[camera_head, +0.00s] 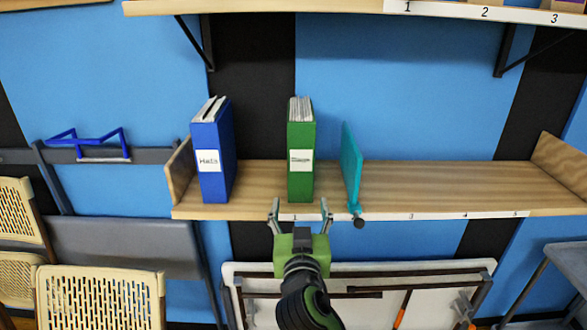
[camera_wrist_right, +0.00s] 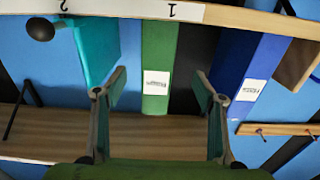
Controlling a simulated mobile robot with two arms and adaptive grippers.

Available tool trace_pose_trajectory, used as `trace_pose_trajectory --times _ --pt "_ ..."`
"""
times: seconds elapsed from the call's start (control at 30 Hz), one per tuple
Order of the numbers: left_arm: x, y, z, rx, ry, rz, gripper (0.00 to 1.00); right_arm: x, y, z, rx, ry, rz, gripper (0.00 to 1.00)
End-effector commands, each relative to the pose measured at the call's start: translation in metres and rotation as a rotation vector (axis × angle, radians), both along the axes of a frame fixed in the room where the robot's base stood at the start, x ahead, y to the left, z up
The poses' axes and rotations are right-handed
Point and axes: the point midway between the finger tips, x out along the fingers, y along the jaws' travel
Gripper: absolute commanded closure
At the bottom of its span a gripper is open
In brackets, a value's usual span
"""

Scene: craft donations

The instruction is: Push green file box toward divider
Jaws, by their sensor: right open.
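The green file box (camera_head: 301,135) stands upright on the wooden shelf (camera_head: 440,190), with papers at its top and a white label. The teal divider (camera_head: 351,165) stands to its right, with a clear gap between them; a dark knob is at its front foot. My right gripper (camera_head: 300,202) is open and empty at the shelf's front edge, before the green box's lower front. In the wrist view, the green file box (camera_wrist_right: 160,50) shows between the open fingers (camera_wrist_right: 161,80), and the divider (camera_wrist_right: 97,48) is on the left. Contact cannot be told. My left gripper is out of view.
A blue file box (camera_head: 212,160) stands left of the green one, with a gap between. It also shows in the wrist view (camera_wrist_right: 240,70). The shelf right of the divider is empty up to its end board (camera_head: 560,160). An upper shelf (camera_head: 300,8) hangs above.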

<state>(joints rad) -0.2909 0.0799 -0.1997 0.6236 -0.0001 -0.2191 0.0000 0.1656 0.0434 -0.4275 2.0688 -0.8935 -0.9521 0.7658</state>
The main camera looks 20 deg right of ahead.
Motion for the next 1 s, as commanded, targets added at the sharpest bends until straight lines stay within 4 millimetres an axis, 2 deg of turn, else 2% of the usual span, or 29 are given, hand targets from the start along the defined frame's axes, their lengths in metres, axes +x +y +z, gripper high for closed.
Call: trace_pose_trajectory --times 0.17,0.4,0.5,0.7,0.83,1.0 --pt "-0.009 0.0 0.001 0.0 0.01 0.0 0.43 0.015 -0.005 0.003 -0.003 -0.004 -0.003 0.36" --pt "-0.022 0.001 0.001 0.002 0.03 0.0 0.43 0.06 -0.018 0.002 -0.005 -0.003 -0.003 0.36" --pt "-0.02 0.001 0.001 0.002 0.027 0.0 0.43 0.079 -0.024 0.001 -0.005 -0.002 -0.003 0.36" --pt "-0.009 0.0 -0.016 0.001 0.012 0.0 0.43 0.112 -0.033 -0.002 0.001 -0.002 -0.003 0.36" --pt "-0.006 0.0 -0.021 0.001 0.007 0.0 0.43 0.125 -0.036 -0.002 0.0 -0.002 -0.001 0.36" --pt "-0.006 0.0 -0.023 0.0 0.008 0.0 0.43 0.133 -0.038 -0.001 0.0 -0.001 -0.001 0.36"
